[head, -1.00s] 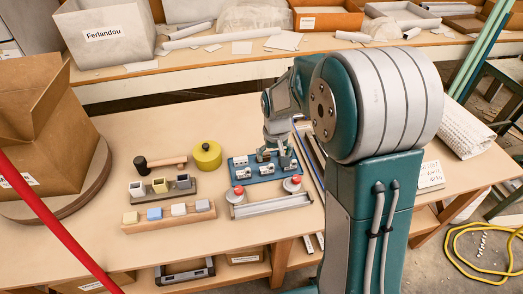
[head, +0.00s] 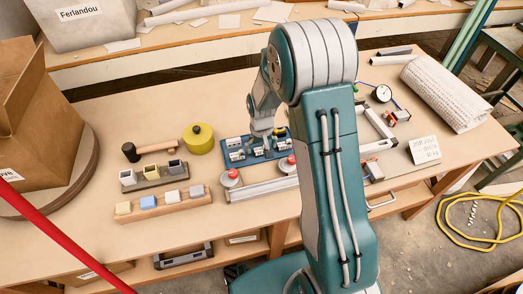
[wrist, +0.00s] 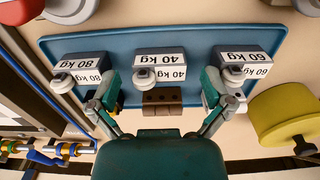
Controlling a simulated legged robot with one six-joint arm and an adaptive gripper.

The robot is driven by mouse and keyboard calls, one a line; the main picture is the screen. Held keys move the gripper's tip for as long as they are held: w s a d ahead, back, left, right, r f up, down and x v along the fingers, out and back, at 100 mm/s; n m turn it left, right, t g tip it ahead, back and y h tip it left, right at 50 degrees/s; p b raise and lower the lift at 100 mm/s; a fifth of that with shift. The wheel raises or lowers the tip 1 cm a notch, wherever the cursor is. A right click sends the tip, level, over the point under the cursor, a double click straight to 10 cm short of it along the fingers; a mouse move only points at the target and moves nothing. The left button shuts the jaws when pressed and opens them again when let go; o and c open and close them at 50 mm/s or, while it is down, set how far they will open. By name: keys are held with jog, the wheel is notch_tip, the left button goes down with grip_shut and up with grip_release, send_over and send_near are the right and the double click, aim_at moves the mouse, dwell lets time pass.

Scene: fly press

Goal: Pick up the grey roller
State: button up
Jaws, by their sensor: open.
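My gripper (head: 262,137) is low over a blue tray (head: 283,152) on the table. In the wrist view my gripper (wrist: 158,100) is open, with one finger on each side of a block labelled 40 kg (wrist: 157,62). A pale grey round piece (wrist: 145,77) sits at that block's front. Blocks labelled 80 kg (wrist: 82,66) and 60 kg (wrist: 241,64) stand either side, each with a similar round piece. Nothing is seen held. I cannot tell which piece is the grey roller.
A yellow round pot (head: 199,139) stands left of the tray, also in the wrist view (wrist: 290,118). A hammer (head: 152,150) and rows of small blocks (head: 164,202) lie further left. A metal bar with red-topped knobs (head: 262,188) lies in front.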

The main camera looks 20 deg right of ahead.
notch_tip(320, 180, down, 2)
jog(key=shift+f, duration=0.1)
jog(key=c, duration=1)
